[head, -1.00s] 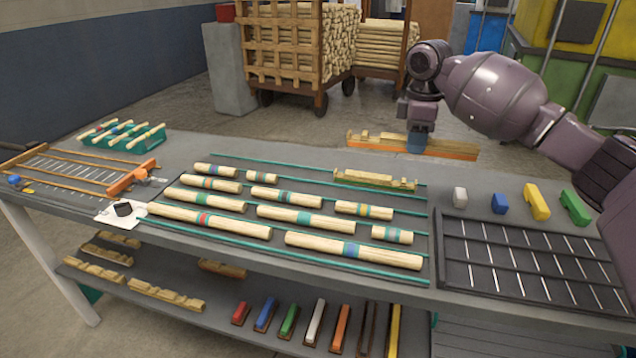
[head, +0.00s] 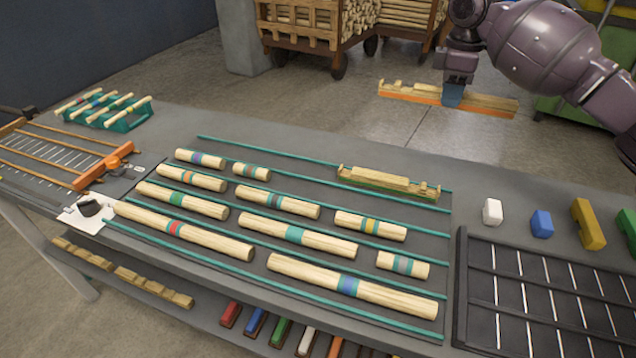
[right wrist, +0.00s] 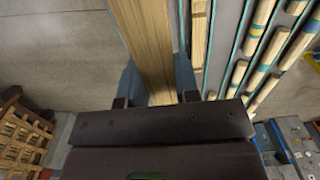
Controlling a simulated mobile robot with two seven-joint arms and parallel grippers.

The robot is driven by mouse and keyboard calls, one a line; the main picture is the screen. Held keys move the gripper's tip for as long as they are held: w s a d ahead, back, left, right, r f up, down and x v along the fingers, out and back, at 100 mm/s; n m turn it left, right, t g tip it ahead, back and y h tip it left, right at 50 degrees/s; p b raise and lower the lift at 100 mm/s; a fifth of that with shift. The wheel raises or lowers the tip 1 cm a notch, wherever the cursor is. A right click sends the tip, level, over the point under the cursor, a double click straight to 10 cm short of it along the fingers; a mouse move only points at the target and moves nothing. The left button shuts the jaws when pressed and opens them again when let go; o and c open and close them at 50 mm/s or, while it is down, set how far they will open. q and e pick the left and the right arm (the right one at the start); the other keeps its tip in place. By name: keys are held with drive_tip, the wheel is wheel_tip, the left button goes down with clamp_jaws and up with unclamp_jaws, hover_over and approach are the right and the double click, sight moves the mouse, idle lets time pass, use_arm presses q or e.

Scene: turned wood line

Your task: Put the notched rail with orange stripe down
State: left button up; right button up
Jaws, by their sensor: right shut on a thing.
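The notched rail with orange stripe (head: 490,102) is a long pale wooden piece with an orange band along its lower side. My right gripper (head: 453,93) is shut on it near its middle and holds it in the air beyond the table's far edge. In the right wrist view the rail (right wrist: 147,40) runs up and away from between the fingers (right wrist: 155,98). The grey table (head: 330,155) is below and nearer. A similar notched rail with a green stripe (head: 390,184) lies at the back of the rack on it. My left gripper is not in view.
Several banded dowels (head: 297,234) lie between green strips mid-table. A black slotted tray (head: 461,290) is at the right, with white (head: 492,211), blue (head: 542,223) and yellow (head: 588,224) blocks behind it. A green holder (head: 128,121) stands back left. Bare table shows behind the dowels.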

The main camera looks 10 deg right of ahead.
drive_tip(key=shift+w+d, duration=0.1)
drive_tip(key=shift+w, duration=0.05)
wheel_tip(320, 180, down, 7)
drive_tip(key=b, duration=0.2)
hover_over(426, 178)
wheel_tip(426, 178, down, 7)
drive_tip(key=shift+b, duration=0.45)
wheel_tip(426, 178, down, 5)
drive_tip(key=shift+f+b, duration=0.2)
drive_tip(key=shift+b, duration=0.45)
drive_tip(key=shift+f, duration=0.35)
drive_tip(key=shift+r, duration=0.15)
drive_tip(key=o, duration=0.6)
drive_tip(key=shift+c, duration=0.2)
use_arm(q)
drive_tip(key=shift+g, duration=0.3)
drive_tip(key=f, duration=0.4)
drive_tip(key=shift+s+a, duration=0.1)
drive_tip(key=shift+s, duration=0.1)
use_arm(e)
drive_tip(key=shift+o, duration=0.7)
